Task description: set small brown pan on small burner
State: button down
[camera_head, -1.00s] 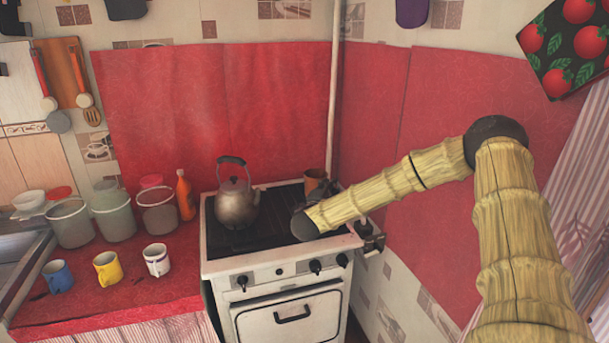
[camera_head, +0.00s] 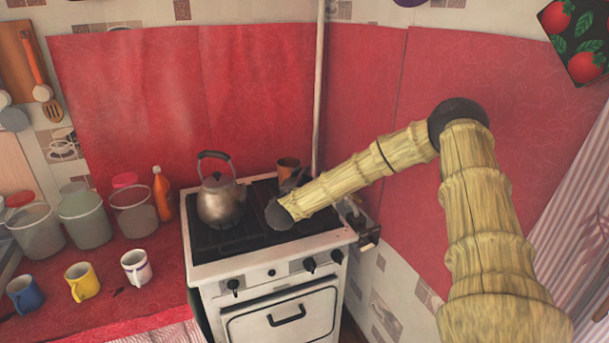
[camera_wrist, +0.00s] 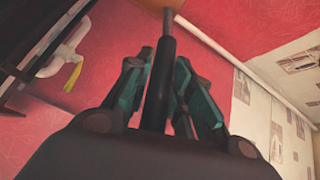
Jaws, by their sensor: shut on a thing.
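The small brown pan (camera_head: 287,168) shows at the back right of the stove in the head view, partly hidden by my arm. In the wrist view its dark handle (camera_wrist: 167,42) runs between my gripper's fingers (camera_wrist: 161,78), which are shut on it. A bit of the brown pan body (camera_wrist: 160,3) shows at the top edge there. I cannot tell if the pan touches the stove top. The stove (camera_head: 215,240) has a dark cooktop; the small burner cannot be made out.
A metal kettle (camera_head: 220,202) stands on the left of the cooktop, beside my wrist. An orange bottle (camera_head: 162,193), containers (camera_head: 87,218) and several mugs (camera_head: 136,267) are on the red counter at left. A white pipe (camera_head: 319,100) rises behind the stove.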

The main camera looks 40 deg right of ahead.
jog(key=shift+d+f, duration=0.2)
jog(key=shift+f, duration=0.25)
jog(key=f, duration=0.1)
jog(key=f+b, duration=0.2)
jog(key=shift+s+f, duration=0.2)
jog(key=shift+s, duration=0.1)
jog(key=shift+f+b, duration=0.35)
jog(key=shift+f, duration=0.2)
jog(key=c, duration=1.2)
grip_release()
jog(key=shift+o, duration=0.2)
